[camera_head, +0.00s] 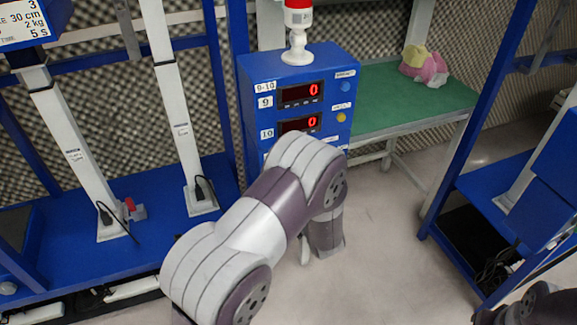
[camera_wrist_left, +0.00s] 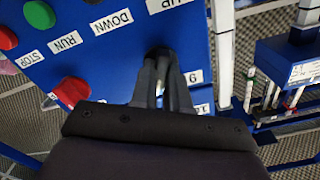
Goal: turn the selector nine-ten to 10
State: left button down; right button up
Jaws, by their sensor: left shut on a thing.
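The blue control box (camera_head: 300,68) stands in the middle of the head view, with two red displays reading 0 beside labels 9 and 10. My left arm covers its lower front, so the selector and left gripper are hidden there. In the left wrist view my left gripper (camera_wrist_left: 160,62) is at the panel, its fingers close together on the dark selector nine-ten (camera_wrist_left: 158,51). The labels 9 (camera_wrist_left: 193,77) and 10 (camera_wrist_left: 203,107) are just right of the fingers. The fingers hide most of the knob; its pointing direction cannot be told. My right gripper is not in view.
The panel also carries a green button (camera_wrist_left: 38,14), a red button (camera_wrist_left: 72,91) and labels UP, DOWN, RUN and STOP. A red-topped white lamp (camera_head: 298,22) stands on the box. A green-topped table (camera_head: 405,98) is behind right; blue racks stand either side.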

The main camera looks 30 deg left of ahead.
pick_arm(q)
jog(key=shift+f+m, duration=0.1)
jog(key=shift+m, duration=0.2)
jog(key=c, duration=1.1)
grip_release()
jog(key=shift+d, duration=0.1)
jog(key=v, duration=1.2)
jog(key=shift+s+d, duration=0.15)
jog(key=shift+s, duration=0.15)
